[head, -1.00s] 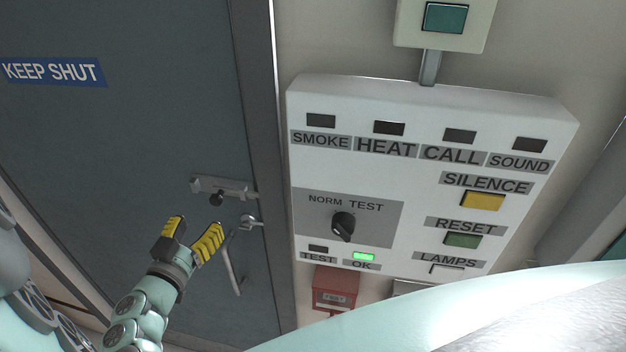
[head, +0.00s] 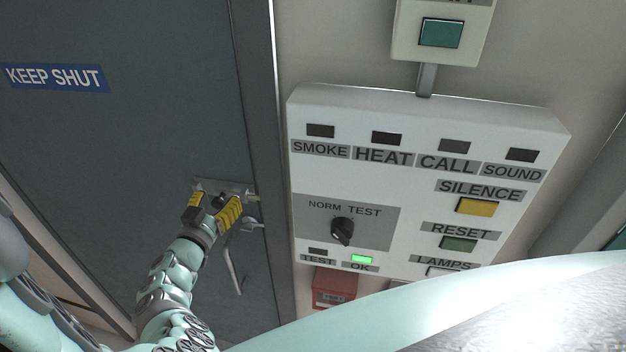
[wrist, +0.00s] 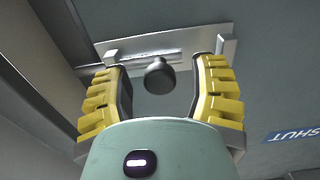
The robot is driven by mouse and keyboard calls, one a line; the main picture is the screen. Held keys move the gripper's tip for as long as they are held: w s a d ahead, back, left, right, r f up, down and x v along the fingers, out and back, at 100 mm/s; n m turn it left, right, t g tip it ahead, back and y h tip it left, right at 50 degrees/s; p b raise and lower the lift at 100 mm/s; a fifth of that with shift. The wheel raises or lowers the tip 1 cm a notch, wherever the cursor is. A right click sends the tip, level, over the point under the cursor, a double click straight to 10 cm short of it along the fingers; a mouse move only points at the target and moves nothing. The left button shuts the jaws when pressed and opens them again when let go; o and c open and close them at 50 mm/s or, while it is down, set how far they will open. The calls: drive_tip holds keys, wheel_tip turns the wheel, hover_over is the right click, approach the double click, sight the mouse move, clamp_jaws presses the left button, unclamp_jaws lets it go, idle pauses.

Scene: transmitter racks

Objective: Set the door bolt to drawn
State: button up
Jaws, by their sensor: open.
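The door bolt (head: 236,187) is a grey metal plate with a slide, mounted on the dark grey door (head: 150,130) near its right edge. It also shows in the wrist view (wrist: 130,55). Its dark round knob (wrist: 159,75) stands between my two fingers in the wrist view, with gaps on both sides. My gripper (head: 215,206), with yellow ribbed fingers, is open in front of the bolt and covers part of it in the head view. In the wrist view my open gripper (wrist: 160,92) holds nothing.
A door handle (head: 234,268) hangs below the bolt. A white alarm panel (head: 425,190) with a rotary knob and several buttons is on the wall right of the door frame (head: 268,120). A red box (head: 334,287) is below the panel.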

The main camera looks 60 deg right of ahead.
drive_tip(key=shift+o, duration=0.2)
clamp_jaws()
idle(0.3)
